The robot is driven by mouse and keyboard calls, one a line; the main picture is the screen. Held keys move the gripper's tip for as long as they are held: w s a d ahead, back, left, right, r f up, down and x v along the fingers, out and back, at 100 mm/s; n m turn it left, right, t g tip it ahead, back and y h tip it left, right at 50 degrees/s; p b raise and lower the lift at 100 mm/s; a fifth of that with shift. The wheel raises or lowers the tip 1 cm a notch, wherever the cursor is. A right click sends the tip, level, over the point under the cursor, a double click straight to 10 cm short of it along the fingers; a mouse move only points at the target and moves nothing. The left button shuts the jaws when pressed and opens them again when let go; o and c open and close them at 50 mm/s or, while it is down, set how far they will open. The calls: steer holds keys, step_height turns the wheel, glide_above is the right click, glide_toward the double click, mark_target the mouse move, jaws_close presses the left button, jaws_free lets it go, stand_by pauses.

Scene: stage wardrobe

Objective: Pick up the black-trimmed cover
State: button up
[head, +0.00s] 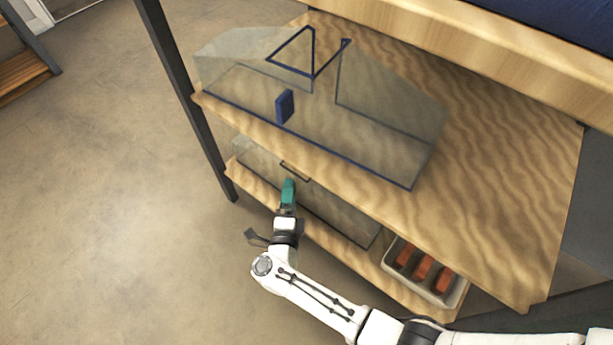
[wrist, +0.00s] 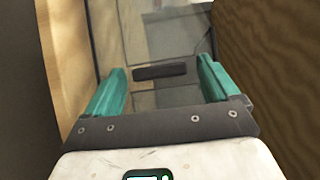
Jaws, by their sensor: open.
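The black-trimmed cover (head: 345,217) is a clear box-like cover on the lower shelf, partly hidden by the upper shelf and my arm. Its black handle (head: 295,171) shows just beyond my fingertips. In the wrist view the dark handle (wrist: 165,71) lies ahead, between the lines of my two teal fingers, with clear panels of the cover around it. My gripper (head: 288,183) is open and empty at the front of the lower shelf; it also shows in the wrist view (wrist: 162,78). I cannot tell the exact gap between fingertips and handle.
A larger clear cover with blue trim (head: 375,150) stands on the upper shelf (head: 490,170), just above my gripper. A white bin (head: 391,262) with several orange-brown items sits right on the lower shelf. A dark post (head: 186,95) stands left. The floor (head: 110,200) there is clear.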

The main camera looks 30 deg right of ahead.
mark_target(290, 176)
steer(key=shift+c, duration=0.4)
steer(key=c, duration=1.1)
steer(key=shift+r, duration=0.1)
step_height(290, 176, up, 4)
steer(key=p, duration=0.2)
steer(key=shift+w+f+p, duration=0.1)
steer(key=shift+f+p, duration=0.1)
steer(key=shift+p, duration=0.15)
steer(key=s+a+r+p, duration=0.3)
steer(key=s+r+p, duration=0.5)
steer(key=s, duration=0.5)
steer(key=shift+s+r, duration=0.4)
steer(key=shift+r, duration=0.25)
